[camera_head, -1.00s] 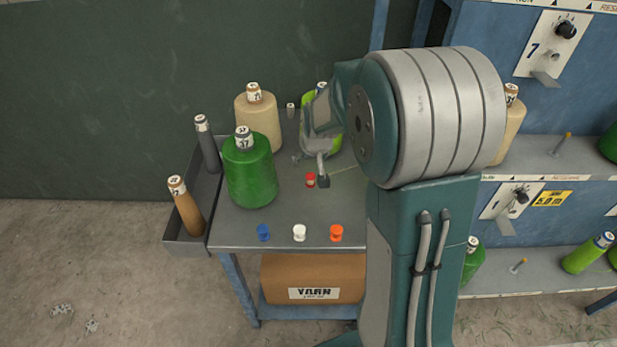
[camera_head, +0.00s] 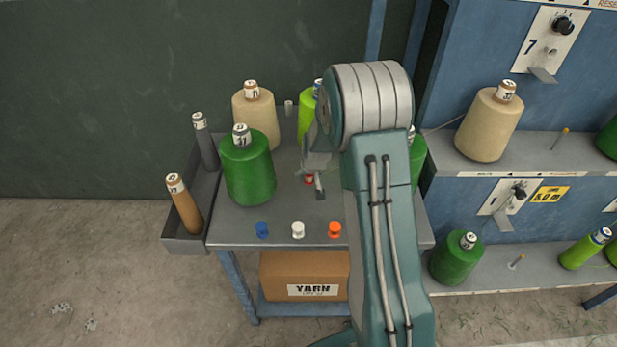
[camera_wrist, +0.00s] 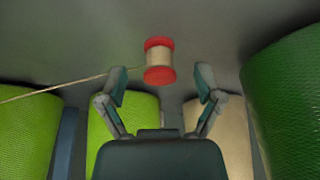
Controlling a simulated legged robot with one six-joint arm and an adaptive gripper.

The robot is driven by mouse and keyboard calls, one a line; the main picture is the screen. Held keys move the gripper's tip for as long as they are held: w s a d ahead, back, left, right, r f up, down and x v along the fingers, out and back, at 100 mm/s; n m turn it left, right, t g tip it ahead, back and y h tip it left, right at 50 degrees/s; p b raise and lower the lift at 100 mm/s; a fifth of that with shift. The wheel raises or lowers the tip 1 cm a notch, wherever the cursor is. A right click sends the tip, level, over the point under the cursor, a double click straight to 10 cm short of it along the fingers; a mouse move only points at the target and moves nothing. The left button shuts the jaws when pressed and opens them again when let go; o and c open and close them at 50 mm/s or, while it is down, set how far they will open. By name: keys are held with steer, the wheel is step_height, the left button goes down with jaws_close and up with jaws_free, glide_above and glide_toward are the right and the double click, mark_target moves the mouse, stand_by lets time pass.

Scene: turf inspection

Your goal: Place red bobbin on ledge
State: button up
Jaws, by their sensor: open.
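The red bobbin (camera_wrist: 159,61) has red ends and a pale thread-wound middle. In the head view the bobbin (camera_head: 309,179) is on the grey table (camera_head: 225,232), partly hidden by my gripper (camera_head: 318,180). A thread runs left from near the bobbin in the wrist view. On the right stands a blue machine with a grey upper ledge (camera_head: 545,158) and a lower ledge (camera_head: 500,272); which one the task names is unclear.
Blue (camera_head: 262,229), white (camera_head: 298,230) and orange (camera_head: 335,230) bobbins line the table's front edge. Large yarn cones, such as the dark green one (camera_head: 248,172), crowd the back and left. A beige cone (camera_head: 489,125) stands on the upper ledge, with bare room to its right.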

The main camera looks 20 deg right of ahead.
steer(key=shift+x, duration=1.15)
steer(key=c, duration=1.1)
